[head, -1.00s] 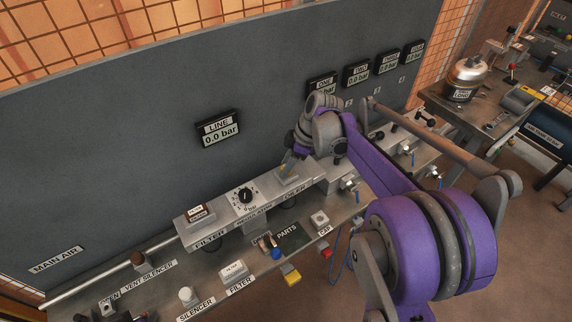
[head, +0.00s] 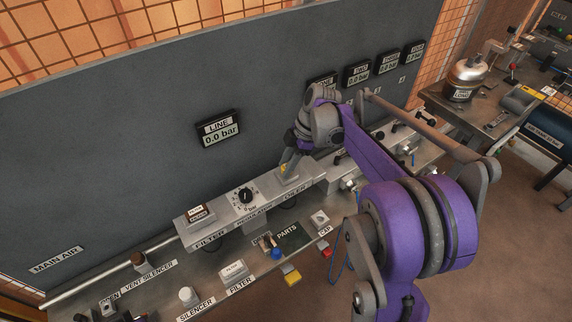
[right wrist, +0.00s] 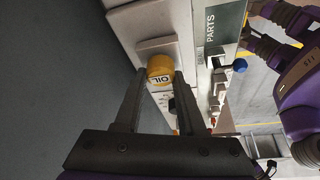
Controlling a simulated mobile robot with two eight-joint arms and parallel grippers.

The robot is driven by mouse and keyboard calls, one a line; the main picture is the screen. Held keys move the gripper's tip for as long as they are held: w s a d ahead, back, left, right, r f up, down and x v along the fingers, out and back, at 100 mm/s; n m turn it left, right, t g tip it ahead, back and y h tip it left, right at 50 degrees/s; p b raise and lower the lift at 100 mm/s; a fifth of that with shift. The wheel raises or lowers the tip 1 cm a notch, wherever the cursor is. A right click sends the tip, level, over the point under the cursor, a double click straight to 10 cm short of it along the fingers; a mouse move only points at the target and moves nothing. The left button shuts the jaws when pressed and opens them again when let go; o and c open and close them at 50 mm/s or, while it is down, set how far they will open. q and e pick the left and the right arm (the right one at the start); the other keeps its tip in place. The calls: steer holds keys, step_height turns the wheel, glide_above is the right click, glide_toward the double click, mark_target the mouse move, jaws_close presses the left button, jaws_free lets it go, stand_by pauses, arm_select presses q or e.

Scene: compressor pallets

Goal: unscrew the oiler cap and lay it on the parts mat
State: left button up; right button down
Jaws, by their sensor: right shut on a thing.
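The yellow oiler cap (right wrist: 160,68), marked OIL, sits at the oiler block (right wrist: 155,46) in the right wrist view. My right gripper (right wrist: 159,82) is shut on it, one finger on each side. In the head view my right gripper (head: 286,168) points down at the OILER end of the grey unit, and only a speck of yellow cap shows there. I cannot tell whether the cap's thread is free. The dark parts mat (head: 292,238) lies on the bench in front of the unit. My left gripper is not in view.
The regulator dial (head: 246,195) and filter block (head: 195,213) stand left of the oiler. A blue knob (head: 276,254) is at the mat's near left edge, and a small CAP block (head: 320,217) is to its right. The back panel (head: 110,140) rises close behind.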

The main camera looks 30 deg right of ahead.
mark_target(282, 167)
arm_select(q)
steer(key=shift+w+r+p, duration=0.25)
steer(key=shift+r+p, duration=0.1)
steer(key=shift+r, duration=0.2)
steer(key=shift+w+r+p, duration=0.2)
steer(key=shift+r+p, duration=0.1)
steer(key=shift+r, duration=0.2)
arm_select(e)
steer(key=shift+r, duration=1.45)
steer(key=shift+r+p, duration=0.35)
steer(key=shift+r, duration=0.4)
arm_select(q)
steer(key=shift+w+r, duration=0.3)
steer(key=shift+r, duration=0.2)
